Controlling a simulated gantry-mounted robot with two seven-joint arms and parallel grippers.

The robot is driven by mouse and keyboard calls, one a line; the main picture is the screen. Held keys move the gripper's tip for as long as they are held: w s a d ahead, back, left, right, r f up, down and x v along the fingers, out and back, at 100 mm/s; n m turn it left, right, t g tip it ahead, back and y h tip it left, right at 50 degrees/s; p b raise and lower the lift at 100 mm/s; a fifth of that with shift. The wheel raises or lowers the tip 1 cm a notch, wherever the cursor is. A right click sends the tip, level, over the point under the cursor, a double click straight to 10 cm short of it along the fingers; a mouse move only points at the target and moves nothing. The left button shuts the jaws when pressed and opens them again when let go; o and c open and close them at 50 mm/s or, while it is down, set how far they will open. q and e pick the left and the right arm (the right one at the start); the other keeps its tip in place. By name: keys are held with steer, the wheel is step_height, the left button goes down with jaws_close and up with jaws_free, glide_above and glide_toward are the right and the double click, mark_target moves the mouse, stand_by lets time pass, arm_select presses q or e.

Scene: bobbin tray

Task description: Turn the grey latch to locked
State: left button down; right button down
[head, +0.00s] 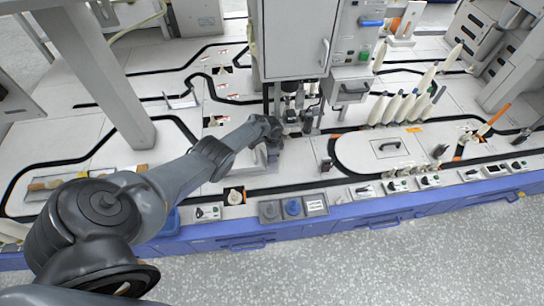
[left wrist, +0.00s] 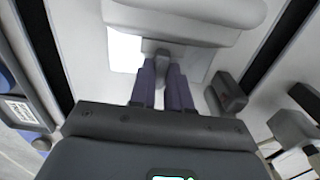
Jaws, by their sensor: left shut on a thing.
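My left gripper (head: 273,150) reaches in from the left to the front of the white-and-grey machine. In the left wrist view its two dark fingers (left wrist: 164,80) point away from the camera and are closed on a small grey piece, which I take to be the grey latch (left wrist: 163,52). The latch sits under the edge of a rounded pale housing (left wrist: 185,20). Most of the latch is hidden by the fingers, so I cannot tell its angle. In the head view the latch is hidden behind the gripper. My right gripper is not in view.
A white cabinet (head: 291,40) stands just behind the gripper. A dark block (left wrist: 228,92) is close to the right of the fingers. Several pale bobbins (head: 400,108) stand to the right. A blue knob (head: 292,207) and switch boxes line the front edge.

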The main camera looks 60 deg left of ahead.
arm_select(q)
steer(key=shift+f, duration=0.1)
steer(key=c, duration=1.1)
jaws_free()
steer(key=shift+r, duration=0.2)
steer(key=shift+r+p, duration=0.2)
steer(key=shift+p, duration=0.15)
step_height(320, 180, up, 10)
steer(key=p, duration=0.8)
steer(key=shift+r+p, duration=0.1)
steer(key=shift+p, duration=0.2)
